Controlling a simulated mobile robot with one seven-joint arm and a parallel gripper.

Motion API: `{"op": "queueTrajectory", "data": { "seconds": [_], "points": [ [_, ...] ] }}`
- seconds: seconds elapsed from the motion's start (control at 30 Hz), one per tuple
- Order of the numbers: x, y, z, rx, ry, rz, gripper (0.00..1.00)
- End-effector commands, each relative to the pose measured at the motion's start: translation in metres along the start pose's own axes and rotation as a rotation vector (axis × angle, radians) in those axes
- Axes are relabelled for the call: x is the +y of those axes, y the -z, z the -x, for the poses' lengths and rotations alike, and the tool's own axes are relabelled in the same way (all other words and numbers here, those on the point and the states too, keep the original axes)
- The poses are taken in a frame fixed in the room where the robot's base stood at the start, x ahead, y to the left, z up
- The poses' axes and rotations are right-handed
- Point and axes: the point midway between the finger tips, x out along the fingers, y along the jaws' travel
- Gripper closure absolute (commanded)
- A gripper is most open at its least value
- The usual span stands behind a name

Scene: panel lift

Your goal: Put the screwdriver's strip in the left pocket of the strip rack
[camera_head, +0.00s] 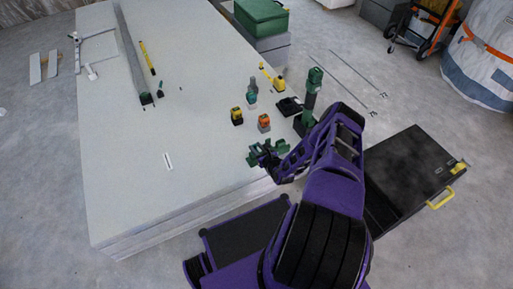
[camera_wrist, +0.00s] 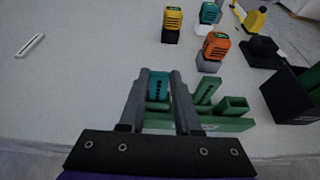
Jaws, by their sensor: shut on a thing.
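My gripper (camera_wrist: 160,80) is shut on a teal strip (camera_wrist: 158,88), which stands upright between the two grey fingers. The green strip rack (camera_wrist: 235,104) lies at the panel edge just below and right of the fingers, with open pockets showing to the right. The strip is over the rack's left part. The fingers hide its lower end, so I cannot tell whether it is in the left pocket or just above it. In the head view the rack (camera_head: 256,158) shows beside my gripper (camera_head: 272,154), and the strip is not clear there.
Yellow (camera_head: 237,116), orange (camera_head: 264,123) and teal (camera_head: 252,92) tools stand behind the rack on the pale panel stack (camera_head: 130,190). A tall green device (camera_head: 313,92) stands to the right. A small white piece (camera_head: 168,161) lies left, with clear surface around it.

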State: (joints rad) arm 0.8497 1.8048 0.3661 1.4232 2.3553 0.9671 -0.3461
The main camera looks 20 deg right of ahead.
Motion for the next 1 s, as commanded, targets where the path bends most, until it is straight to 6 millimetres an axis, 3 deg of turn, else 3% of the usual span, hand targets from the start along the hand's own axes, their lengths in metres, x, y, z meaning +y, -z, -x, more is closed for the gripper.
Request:
{"op": "queueTrajectory", "data": {
  "seconds": [0.33, 0.37, 0.53, 1.0],
  "points": [
    [0.0, -0.0002, 0.0, 0.0, 0.0, 0.0, 1.0],
    [0.0, -0.0002, 0.0, -0.001, 0.0, 0.0, 0.63],
    [0.0, -0.0002, 0.0, 0.0, 0.0, 0.0, 0.33],
    [-0.0029, -0.0021, 0.0021, 0.0, -0.001, 0.001, 0.33]
  ]
}}
